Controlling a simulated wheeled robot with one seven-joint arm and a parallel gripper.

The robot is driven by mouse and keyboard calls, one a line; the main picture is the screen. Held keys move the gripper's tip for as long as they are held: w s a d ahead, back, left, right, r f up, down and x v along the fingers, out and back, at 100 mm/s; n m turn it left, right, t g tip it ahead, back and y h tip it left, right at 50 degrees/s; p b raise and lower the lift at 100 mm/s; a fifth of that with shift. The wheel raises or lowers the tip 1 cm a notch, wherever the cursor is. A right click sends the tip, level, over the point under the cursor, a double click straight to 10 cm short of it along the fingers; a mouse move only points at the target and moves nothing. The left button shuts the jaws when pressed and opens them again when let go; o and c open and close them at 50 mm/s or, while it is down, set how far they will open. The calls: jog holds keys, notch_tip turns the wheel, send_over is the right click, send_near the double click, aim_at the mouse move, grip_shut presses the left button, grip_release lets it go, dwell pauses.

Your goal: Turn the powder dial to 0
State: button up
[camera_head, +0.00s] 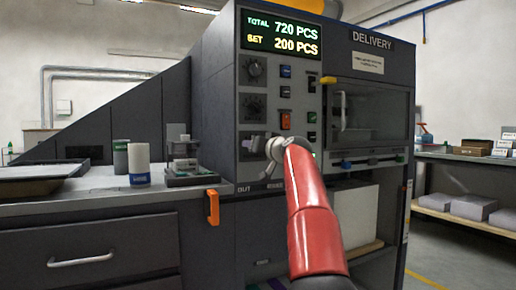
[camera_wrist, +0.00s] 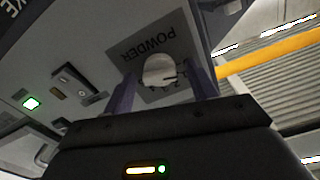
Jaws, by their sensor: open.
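The powder dial (camera_wrist: 160,70) is a pale round knob on a dark plate lettered POWDER, shown upside down in the wrist view. A dark mark shows on the knob, with small numerals beside it. I cannot read which one it points at. My gripper (camera_wrist: 163,66) is open, with one finger on each side of the knob in that view. I cannot tell whether the fingers touch it. In the head view my gripper (camera_head: 262,151) is at the lowest dial plate on the control panel (camera_head: 270,88) and hides much of that dial.
Two more dials (camera_head: 253,69) sit higher on the panel, with coloured switches to their right. A display (camera_head: 283,38) above reads TOTAL 720 PCS and SET 200 PCS. The delivery window (camera_head: 365,112) is at right. A counter (camera_head: 110,203) with two cylindrical containers stands at left.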

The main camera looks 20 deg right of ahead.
jog(key=s+b, duration=0.4)
jog(key=s, duration=0.3)
jog(key=shift+s, duration=0.35)
jog(key=shift+d, duration=0.1)
